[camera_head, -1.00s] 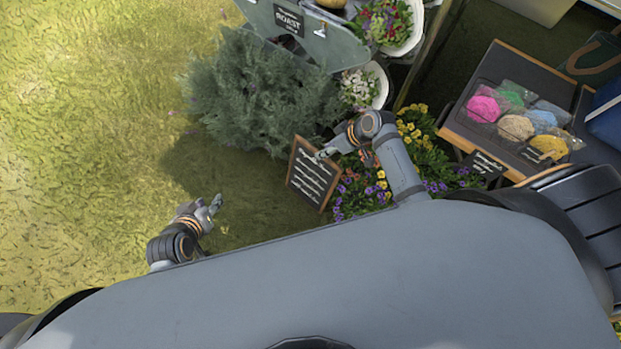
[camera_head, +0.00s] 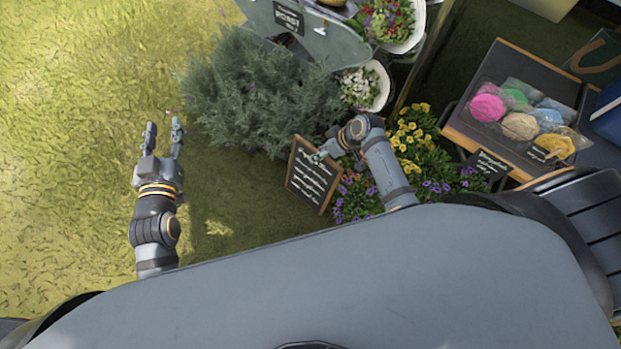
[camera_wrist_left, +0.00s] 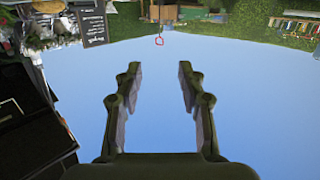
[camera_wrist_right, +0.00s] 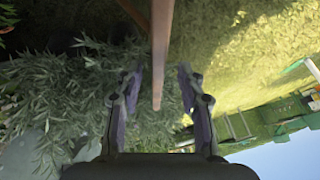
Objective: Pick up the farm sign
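The farm sign (camera_head: 313,181) is a black chalkboard with white writing and a wooden frame. It stands tilted on the grass beside the flowers in the head view. My right gripper (camera_head: 317,157) is at its upper right edge. In the right wrist view, the sign's wooden edge (camera_wrist_right: 161,55) lies between the open fingers (camera_wrist_right: 160,85), with gaps visible on both sides. My left gripper (camera_head: 164,127) is open and empty over the grass, left of the bush. The left wrist view also shows its spread, empty fingers (camera_wrist_left: 156,85) against sky.
A grey-green bush (camera_head: 255,95) stands behind the sign. Purple and yellow flowers (camera_head: 425,150) crowd its right side. A dark table (camera_head: 530,75) with colourful bundles is farther right. Open grass (camera_head: 70,120) lies to the left.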

